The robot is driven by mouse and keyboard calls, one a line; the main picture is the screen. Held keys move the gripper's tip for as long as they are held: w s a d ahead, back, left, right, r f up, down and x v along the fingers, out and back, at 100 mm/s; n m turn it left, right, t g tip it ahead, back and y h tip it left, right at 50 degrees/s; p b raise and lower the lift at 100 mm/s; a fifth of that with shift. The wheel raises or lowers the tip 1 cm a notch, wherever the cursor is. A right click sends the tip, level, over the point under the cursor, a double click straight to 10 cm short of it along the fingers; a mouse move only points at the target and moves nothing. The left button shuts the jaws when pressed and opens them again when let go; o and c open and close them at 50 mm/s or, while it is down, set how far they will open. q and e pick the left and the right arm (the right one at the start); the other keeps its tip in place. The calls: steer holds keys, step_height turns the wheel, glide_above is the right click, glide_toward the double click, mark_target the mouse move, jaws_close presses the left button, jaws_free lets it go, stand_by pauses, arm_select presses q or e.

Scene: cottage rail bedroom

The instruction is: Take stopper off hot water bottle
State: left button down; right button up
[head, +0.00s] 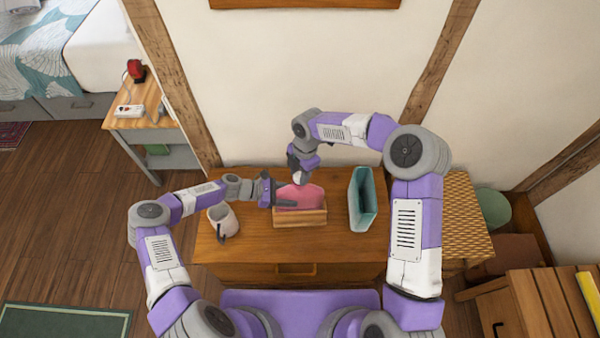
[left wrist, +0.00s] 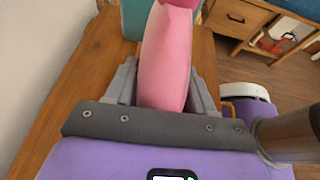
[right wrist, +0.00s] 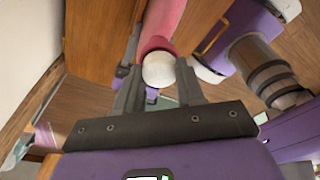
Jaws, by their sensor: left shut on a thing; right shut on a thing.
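A pink hot water bottle (head: 299,195) stands upright in a wooden holder (head: 300,217) on the wooden dresser top. It also shows in the left wrist view (left wrist: 167,58). My left gripper (head: 284,201) comes from the left and is shut on the bottle's body, a finger on each side. My right gripper (head: 299,176) is above the bottle, pointing down. In the right wrist view it is shut on the white stopper (right wrist: 158,69) at the bottle's pink neck (right wrist: 154,43). I cannot tell whether the stopper is still seated in the neck.
A teal open container (head: 362,200) stands to the right of the bottle. A wall rises behind the dresser. The front of the top is mostly clear.

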steer(key=n, duration=0.6)
steer(key=shift+h, duration=0.4)
steer(key=n, duration=0.4)
steer(key=shift+w+g+h, duration=0.1)
steer(key=shift+g+h, duration=0.2)
steer(key=n, duration=0.6)
steer(key=shift+a+h, duration=0.1)
steer(key=shift+h, duration=0.3)
steer(key=n, duration=0.4)
steer(key=shift+h, duration=0.3)
steer(key=shift+r, duration=0.15)
steer(key=shift+r, duration=1)
